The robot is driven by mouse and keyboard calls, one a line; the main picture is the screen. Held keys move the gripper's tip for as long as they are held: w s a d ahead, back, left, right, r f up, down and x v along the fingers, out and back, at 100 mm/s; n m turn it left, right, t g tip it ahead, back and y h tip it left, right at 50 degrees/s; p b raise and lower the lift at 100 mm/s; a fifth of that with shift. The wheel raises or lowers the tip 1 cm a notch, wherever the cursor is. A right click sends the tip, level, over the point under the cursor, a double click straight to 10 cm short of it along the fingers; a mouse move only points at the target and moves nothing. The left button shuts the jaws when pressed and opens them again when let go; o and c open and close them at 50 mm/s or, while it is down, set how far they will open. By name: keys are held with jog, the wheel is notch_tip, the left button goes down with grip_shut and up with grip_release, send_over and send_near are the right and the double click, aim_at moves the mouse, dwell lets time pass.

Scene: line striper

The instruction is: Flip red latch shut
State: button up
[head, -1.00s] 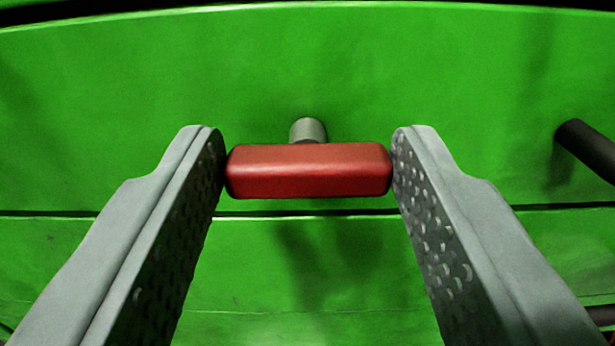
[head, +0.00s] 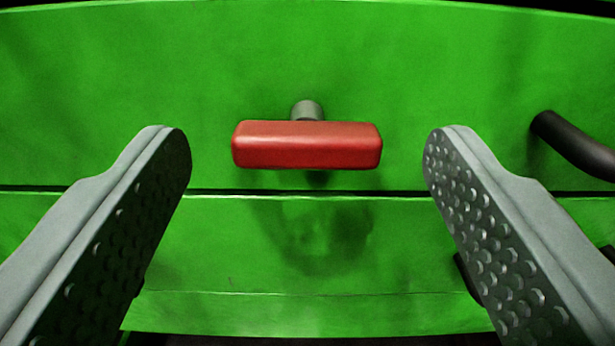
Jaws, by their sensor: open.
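The red latch (head: 307,146) is a rounded red bar lying level across the picture in the head view. It sits on a short grey stem (head: 307,110) that comes out of the green panel. My gripper (head: 307,160) is open, with one grey finger on each side of the latch. There is a clear gap between each fingertip and the latch's ends, and nothing is held.
The green panel (head: 420,60) fills most of the view, with a dark horizontal seam just below the latch. A black bar or handle (head: 575,145) sticks out at the right. Dark edges show along the top and bottom.

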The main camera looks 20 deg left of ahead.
jog(key=v, duration=1.6)
jog(key=shift+r, duration=0.15)
jog(key=s+d+r+m+h, duration=0.1)
jog(key=s+d+r, duration=0.25)
jog(key=r, duration=0.35)
jog(key=s+d+r+h, duration=0.1)
jog(key=s+d+r, duration=0.25)
jog(key=r, duration=0.45)
jog(key=s+d+r+m+h, duration=0.1)
jog(key=s+d+r, duration=0.2)
jog(key=d+r, duration=0.3)
jog(key=s+d+r+h, duration=0.1)
jog(key=s+d+r, duration=0.2)
jog(key=s+r, duration=0.4)
jog(key=s+d+r+m+h, duration=0.1)
jog(key=s+d+r, duration=0.2)
jog(key=s, duration=1.1)
notch_tip(320, 180, up, 4)
jog(key=shift+s+d+f, duration=0.1)
jog(key=shift+s+d, duration=0.05)
jog(key=shift+d, duration=0.2)
